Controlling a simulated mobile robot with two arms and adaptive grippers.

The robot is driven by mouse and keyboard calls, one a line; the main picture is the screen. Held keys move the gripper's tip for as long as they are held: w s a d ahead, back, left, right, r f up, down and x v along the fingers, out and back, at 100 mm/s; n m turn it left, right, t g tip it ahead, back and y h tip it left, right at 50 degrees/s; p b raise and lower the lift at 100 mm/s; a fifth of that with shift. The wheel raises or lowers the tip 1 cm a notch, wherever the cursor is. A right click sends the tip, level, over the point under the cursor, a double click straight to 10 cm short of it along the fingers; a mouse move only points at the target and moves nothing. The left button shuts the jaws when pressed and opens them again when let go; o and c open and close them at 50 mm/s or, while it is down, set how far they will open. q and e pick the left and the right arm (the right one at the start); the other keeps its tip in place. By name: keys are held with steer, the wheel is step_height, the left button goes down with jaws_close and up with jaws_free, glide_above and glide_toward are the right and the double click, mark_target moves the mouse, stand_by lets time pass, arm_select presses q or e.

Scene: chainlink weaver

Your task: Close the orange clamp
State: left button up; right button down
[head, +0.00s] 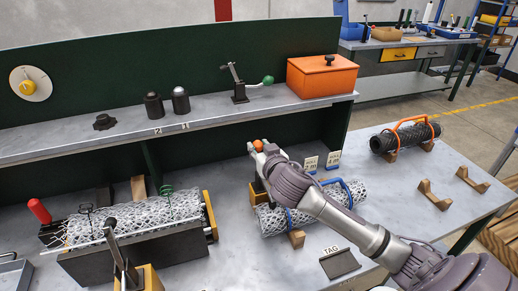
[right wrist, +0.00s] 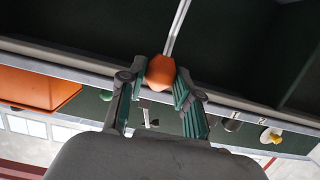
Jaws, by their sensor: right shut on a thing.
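The orange clamp's round orange knob (head: 258,146) stands above the bench, in front of the dark back panel. My right gripper (head: 262,150) reaches in from the lower right and is shut on this knob. In the right wrist view the knob (right wrist: 160,72) sits between the two fingertips of my right gripper (right wrist: 158,80). The clamp's lower part is mostly hidden behind my gripper and arm, so its lever angle cannot be told. My left gripper is not in view.
A mesh tube (head: 350,190) with a blue handle lies just right of my gripper. A wide mesh piece (head: 130,220) lies at left. The shelf (head: 215,113) above carries a green-knobbed clamp (head: 239,93) and an orange box (head: 322,78).

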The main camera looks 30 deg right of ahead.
steer(key=shift+s+a+f, duration=0.1)
steer(key=shift+f, duration=0.5)
steer(key=c, duration=0.9)
jaws_free()
steer(key=shift+o, duration=0.5)
steer(key=shift+r, duration=0.2)
steer(key=shift+r, duration=0.1)
steer(key=v, duration=1.2)
